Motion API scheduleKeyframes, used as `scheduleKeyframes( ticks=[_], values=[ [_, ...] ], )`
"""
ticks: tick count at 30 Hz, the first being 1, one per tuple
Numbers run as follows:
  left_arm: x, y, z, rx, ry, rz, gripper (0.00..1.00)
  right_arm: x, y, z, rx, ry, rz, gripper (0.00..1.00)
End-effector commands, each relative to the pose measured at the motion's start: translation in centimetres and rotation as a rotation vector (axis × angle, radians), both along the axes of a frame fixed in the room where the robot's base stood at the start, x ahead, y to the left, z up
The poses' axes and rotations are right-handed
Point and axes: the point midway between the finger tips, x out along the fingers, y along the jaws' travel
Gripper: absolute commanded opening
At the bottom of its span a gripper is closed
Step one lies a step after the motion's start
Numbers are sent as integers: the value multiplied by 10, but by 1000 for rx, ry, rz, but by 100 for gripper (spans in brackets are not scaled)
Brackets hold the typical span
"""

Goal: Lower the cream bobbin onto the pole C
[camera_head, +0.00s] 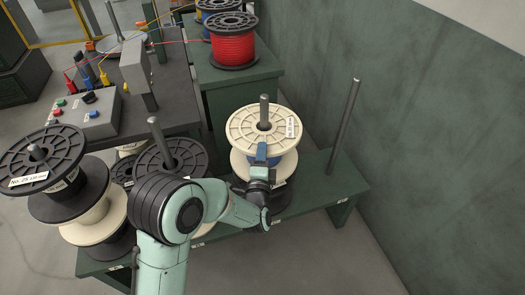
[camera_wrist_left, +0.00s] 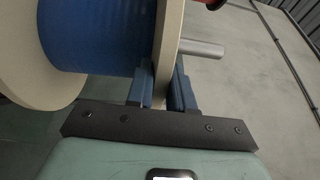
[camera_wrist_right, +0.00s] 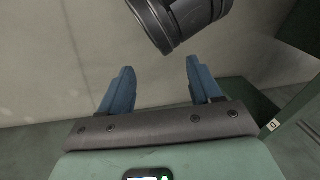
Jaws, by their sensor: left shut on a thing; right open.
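The cream bobbin (camera_head: 243,122) has a white label and blue winding (camera_wrist_left: 90,35). It sits around a grey pole (camera_head: 264,108), whose top stands out above the upper flange. My left gripper (camera_head: 262,158) is shut on the near rim of that flange; the left wrist view shows the jaws on both sides of it. My arm hides part of the lower side, so I cannot tell if the bobbin rests on the black one below. I cannot read which pole is C. My right gripper (camera_wrist_right: 158,85) is open and empty in the right wrist view.
The green bench (camera_head: 345,182) carries a bare pole (camera_head: 343,128) at right and stacks of black and cream bobbins (camera_head: 62,195) at left. A red spool (camera_head: 233,45) stands on a green stand behind. A grey control box (camera_head: 88,115) is at left; a wall closes the right.

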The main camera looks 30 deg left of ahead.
Motion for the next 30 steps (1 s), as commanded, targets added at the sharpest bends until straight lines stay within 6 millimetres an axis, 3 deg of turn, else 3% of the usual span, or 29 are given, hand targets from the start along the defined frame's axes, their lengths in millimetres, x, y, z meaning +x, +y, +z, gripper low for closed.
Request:
scheduleKeyframes(
  ticks=[13,30],
  values=[
    [1,0,-30,4,-14,1,0,26,-16,-23,-37,-64,-31,64],
    [1,0,-53,4,-15,1,0,-8,-19,-51,-30,49,-32,64]
  ],
)
